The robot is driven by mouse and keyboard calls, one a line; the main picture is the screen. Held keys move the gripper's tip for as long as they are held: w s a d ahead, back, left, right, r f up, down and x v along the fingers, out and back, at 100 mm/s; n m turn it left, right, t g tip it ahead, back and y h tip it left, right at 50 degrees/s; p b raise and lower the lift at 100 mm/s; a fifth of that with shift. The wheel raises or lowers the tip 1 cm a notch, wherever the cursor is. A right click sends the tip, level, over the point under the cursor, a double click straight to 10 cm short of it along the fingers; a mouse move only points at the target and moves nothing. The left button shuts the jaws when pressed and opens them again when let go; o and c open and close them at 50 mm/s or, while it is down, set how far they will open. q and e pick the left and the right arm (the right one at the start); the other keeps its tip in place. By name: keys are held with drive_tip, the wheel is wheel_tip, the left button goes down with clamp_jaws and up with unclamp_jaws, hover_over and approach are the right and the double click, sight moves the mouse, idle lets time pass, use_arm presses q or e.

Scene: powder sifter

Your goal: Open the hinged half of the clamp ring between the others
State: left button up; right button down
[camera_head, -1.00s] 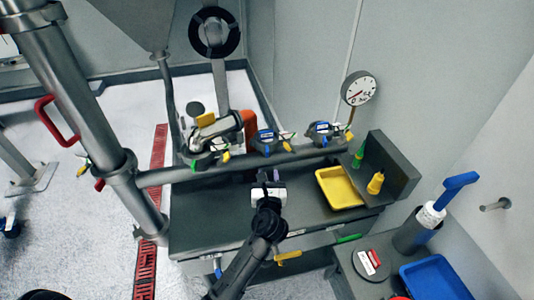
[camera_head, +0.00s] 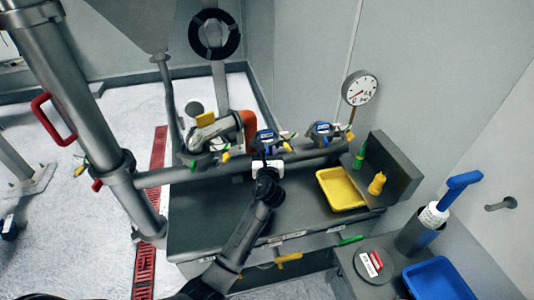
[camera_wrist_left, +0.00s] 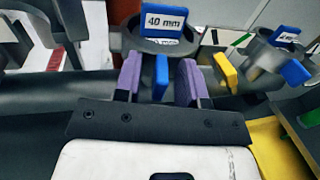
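Three clamp rings sit along the grey rail. The middle clamp ring (camera_head: 266,137) has a blue-edged plate and a yellow tab; in the left wrist view its plate (camera_wrist_left: 164,20) reads "40 mm". The left clamp ring (camera_head: 200,150) and the right clamp ring (camera_head: 324,131) flank it. My left gripper (camera_head: 266,155) is right in front of the middle ring. In the left wrist view its purple fingers (camera_wrist_left: 160,82) are apart, with a blue tab (camera_wrist_left: 161,72) of the ring between them and gaps at both sides. Whether the hinged half is closed is hard to tell. My right gripper is out of view.
A yellow tray (camera_head: 341,189) and yellow and green bottles stand right on the dark bench. A grey pipe column (camera_head: 90,115) rises left of the bench. A gauge (camera_head: 360,88) is behind the right ring. A blue tray (camera_head: 436,279) lies lower right.

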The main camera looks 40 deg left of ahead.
use_arm(q)
drive_tip(key=shift+c, duration=0.4)
clamp_jaws()
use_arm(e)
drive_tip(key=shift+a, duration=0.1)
